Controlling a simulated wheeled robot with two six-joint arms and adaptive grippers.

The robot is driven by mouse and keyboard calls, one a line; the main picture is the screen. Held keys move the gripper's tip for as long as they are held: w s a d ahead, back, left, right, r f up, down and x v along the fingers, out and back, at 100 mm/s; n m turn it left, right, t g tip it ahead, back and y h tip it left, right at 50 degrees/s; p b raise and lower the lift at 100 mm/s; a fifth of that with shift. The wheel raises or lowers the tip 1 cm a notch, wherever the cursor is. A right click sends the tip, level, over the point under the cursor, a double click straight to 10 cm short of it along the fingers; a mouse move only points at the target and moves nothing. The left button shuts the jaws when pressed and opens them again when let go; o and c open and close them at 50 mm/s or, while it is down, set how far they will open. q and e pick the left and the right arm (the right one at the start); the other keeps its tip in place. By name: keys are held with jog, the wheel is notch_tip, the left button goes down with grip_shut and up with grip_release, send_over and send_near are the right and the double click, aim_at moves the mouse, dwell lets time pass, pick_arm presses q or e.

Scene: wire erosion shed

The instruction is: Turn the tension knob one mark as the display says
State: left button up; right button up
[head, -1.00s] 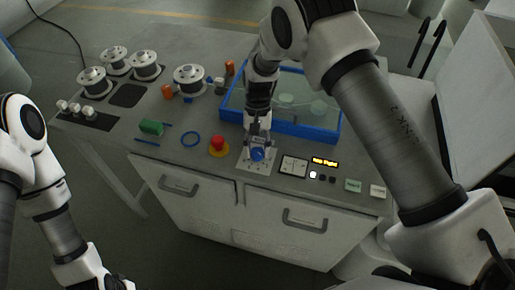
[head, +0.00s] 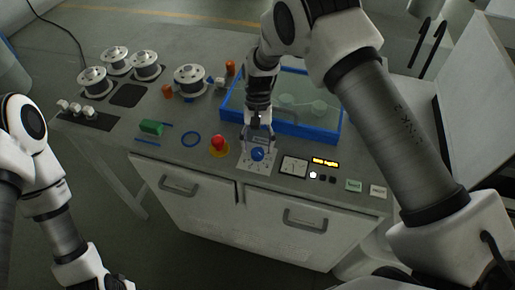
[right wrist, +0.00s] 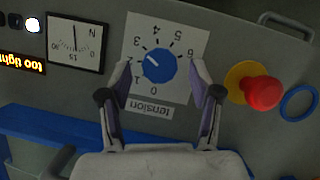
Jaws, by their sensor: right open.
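The blue tension knob (head: 257,154) sits on a white numbered plate (right wrist: 186,92) on the bench top. In the right wrist view the knob (right wrist: 159,66) has a white pointer mark on its left side, near the 2. My right gripper (right wrist: 160,78) is open, its fingertips apart on either side of the knob, with gaps visible. I cannot tell its exact height above the plate. The lit display (right wrist: 22,59) reads "too tight"; it also shows in the head view (head: 325,162). My left arm is at the lower left; its fingers are out of frame.
A red stop button (head: 218,143) on a yellow base stands left of the knob. A needle gauge (head: 294,166) is to its right. A blue-rimmed tank (head: 232,110) lies behind. Spools (head: 190,78), a blue ring (head: 191,139) and a green block (head: 151,127) occupy the left.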

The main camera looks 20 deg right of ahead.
jog(key=v, duration=1)
jog(key=shift+r, duration=0.15)
